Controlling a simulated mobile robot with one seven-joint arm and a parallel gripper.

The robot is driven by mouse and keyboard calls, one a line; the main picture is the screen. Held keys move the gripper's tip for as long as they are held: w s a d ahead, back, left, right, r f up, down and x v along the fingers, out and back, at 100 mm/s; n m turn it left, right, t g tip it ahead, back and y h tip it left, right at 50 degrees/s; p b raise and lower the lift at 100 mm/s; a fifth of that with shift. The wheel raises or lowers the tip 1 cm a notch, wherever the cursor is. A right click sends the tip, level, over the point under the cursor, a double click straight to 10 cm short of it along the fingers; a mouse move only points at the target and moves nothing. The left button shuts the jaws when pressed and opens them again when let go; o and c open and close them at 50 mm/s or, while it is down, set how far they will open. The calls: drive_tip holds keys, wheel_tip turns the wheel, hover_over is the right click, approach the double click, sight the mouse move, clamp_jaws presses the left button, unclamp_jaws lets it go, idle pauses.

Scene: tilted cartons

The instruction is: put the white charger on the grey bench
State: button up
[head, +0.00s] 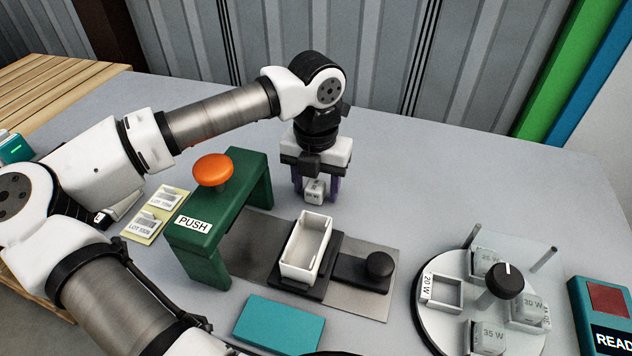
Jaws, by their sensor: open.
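A small white charger (313,193) with a dark printed label is between the purple fingers of my gripper (315,186). It looks to be resting on the grey bench (430,180), behind the white open-topped tray. My gripper points down over the charger and is open, with one finger on each side of it. Whether a finger touches the charger cannot be told. The arm's wrist above hides none of the charger's front.
In front stand a white tray (290,262) on a black slide with a knob (379,265), and a green PUSH stand (200,229) with an orange button. A round turntable (450,312) at right holds several grey-white blocks and an empty 20 W holder. Bench behind the turntable is clear.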

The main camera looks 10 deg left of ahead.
sight(316, 183)
wheel_tip(316, 183, up, 12)
idle(0.5)
idle(0.3)
